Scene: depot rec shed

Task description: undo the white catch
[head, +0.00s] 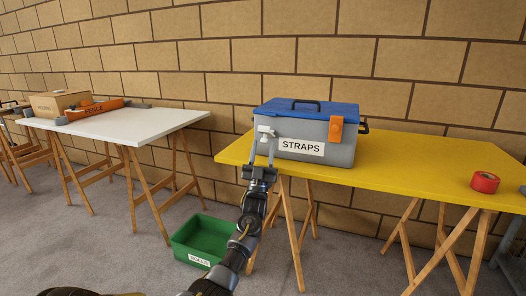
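A grey box (345,156) with a blue lid (340,112) and a "STRAPS" label stands on the yellow table. The lid looks shut. The white catch (266,132) is at the left of its front, and an orange catch (336,130) is at the right. My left gripper (262,144) reaches up from below in front of the box's left end. Its two fingers are apart, with the tips just below the white catch. I cannot tell whether they touch it. My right gripper is not in view.
The yellow table (420,172) carries a red tape roll (485,182) at right; its middle is clear. A green bin (180,246) is on the floor. A white table (150,125) at left holds a cardboard box (58,101) and an orange "FENCE" item (95,109).

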